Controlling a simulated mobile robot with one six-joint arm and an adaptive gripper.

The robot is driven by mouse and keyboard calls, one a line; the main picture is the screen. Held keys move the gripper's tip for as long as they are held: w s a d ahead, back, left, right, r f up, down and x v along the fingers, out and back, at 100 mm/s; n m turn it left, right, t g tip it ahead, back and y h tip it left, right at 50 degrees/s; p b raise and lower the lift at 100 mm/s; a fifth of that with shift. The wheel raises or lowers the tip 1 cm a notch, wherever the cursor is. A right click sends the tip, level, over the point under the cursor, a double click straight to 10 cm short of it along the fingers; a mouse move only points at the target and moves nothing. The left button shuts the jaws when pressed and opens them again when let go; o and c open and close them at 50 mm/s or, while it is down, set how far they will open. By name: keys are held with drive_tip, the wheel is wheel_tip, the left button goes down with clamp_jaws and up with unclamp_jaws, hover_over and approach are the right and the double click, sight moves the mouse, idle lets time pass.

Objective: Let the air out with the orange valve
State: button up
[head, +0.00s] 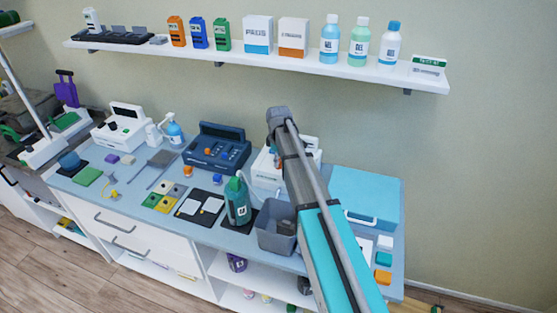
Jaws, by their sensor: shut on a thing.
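I cannot clearly make out an orange valve. A small orange knob-like piece (187,170) sits on the counter at the front left of a dark blue device (217,148). A white device (266,170) stands to the right of it, partly hidden behind my raised arm. My arm rises from the lower right across the picture. My gripper cannot be made out; the arm hides the area behind it, so what it holds is not shown.
On the counter stand a green bottle (237,200), a grey bin (276,238), a teal case (366,195) and a white device (122,126) at left. Small colored pads lie along the front. A wall shelf (300,60) with bottles and boxes hangs above.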

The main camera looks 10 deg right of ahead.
idle(0.3)
drive_tip(key=o, duration=1.2)
drive_tip(key=shift+c, duration=0.2)
drive_tip(key=shift+m, duration=0.4)
